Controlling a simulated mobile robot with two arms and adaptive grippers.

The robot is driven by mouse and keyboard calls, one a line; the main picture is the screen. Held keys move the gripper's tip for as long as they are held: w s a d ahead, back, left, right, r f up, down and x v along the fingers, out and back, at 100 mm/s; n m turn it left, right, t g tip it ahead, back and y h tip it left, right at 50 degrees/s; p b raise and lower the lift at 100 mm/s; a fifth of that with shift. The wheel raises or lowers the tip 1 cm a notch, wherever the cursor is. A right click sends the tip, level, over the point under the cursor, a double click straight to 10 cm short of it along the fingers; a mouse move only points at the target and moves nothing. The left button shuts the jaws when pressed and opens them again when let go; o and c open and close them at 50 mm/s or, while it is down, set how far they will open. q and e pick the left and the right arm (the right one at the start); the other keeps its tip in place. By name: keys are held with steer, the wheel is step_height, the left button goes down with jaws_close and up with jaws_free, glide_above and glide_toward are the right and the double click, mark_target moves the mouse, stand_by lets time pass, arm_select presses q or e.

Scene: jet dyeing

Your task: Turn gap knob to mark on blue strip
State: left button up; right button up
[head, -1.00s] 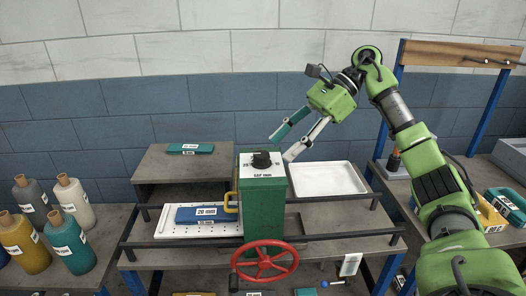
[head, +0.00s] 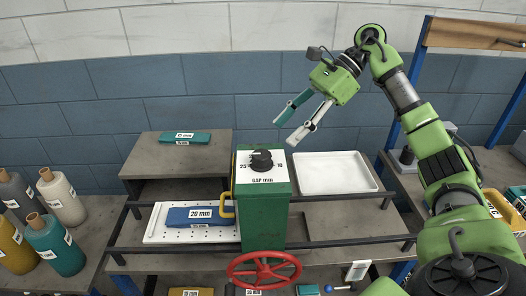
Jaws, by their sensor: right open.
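The black gap knob (head: 261,160) sits on a white dial plate (head: 281,180) marked "GAP mm", with 25 at its left and 10 at its right. The plate is on top of a green post (head: 264,218). The blue strip (head: 200,216), labelled "20 mm", lies on a white perforated tray (head: 156,232) left of the post. My right gripper (head: 293,133) is open and empty, above and a little right of the knob, apart from it. One finger is teal, the other white. My left gripper is out of view.
A red handwheel (head: 264,270) is on the post's front. A yellow handle (head: 226,207) is at the post's left side. A teal strip (head: 185,137) lies on a raised shelf. An empty white tray (head: 335,172) is at right.

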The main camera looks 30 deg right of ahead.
mark_target(264, 153)
steer(key=p+x, duration=0.1)
steer(key=x, duration=0.4)
steer(key=shift+w+a+f, duration=0.1)
steer(key=shift+w+f, duration=0.15)
steer(key=p+x, duration=0.1)
steer(key=x, duration=0.2)
steer(key=shift+a, duration=0.1)
steer(key=shift+a+f, duration=0.25)
steer(key=shift+f, duration=0.1)
steer(key=shift+w+f, duration=0.1)
steer(key=shift+c, duration=0.5)
steer(key=c, duration=1)
